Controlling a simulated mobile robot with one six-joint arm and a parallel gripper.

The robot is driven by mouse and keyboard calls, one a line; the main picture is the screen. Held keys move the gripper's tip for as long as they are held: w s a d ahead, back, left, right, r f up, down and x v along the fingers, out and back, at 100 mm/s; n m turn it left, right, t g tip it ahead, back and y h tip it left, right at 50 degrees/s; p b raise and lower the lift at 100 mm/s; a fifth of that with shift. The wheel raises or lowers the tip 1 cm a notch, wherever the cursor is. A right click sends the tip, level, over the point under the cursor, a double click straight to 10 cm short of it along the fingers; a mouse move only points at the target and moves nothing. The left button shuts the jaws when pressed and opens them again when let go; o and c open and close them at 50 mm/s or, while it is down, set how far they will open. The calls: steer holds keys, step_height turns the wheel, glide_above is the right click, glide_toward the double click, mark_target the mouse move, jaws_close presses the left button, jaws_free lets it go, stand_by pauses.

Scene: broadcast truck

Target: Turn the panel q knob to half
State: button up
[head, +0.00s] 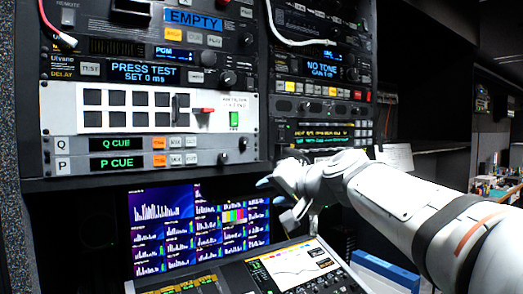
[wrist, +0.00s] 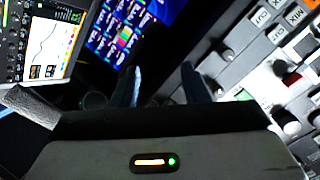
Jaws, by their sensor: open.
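The panel Q strip (head: 100,144) has a green "Q CUE" display, several small buttons and a dark knob (head: 243,143) at its right end. The angle of the knob's pointer is too small to read. My gripper (head: 272,190) is open and empty, below and to the right of the knob and apart from it, in front of the monitor area. In the wrist view my gripper's two dark fingers (wrist: 160,84) are spread with nothing between them. A dark knob with a light cap (wrist: 228,54) shows right of the fingers; I cannot tell which panel it belongs to.
The panel P strip (head: 100,163) with its own knob (head: 222,158) lies just below. A white switcher panel (head: 140,108) with a red-handled lever sits above. A lit monitor (head: 165,225) and a sloped console (head: 250,275) stand below. Open space lies before the rack.

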mark_target(247, 141)
steer(key=w+a+r+m+t+y, duration=0.1)
steer(key=w+r+t+y, duration=0.2)
steer(key=r, duration=0.7)
steer(key=shift+h, duration=0.3)
steer(key=p+x, duration=0.1)
steer(key=x, duration=0.2)
steer(key=p+x, duration=0.1)
steer(key=x, duration=0.3)
steer(key=shift+w+r, duration=0.1)
steer(key=shift+r, duration=0.15)
steer(key=shift+w+a+f, duration=0.1)
steer(key=shift+w+a, duration=0.3)
steer(key=shift+w, duration=0.2)
steer(key=shift+c, duration=0.3)
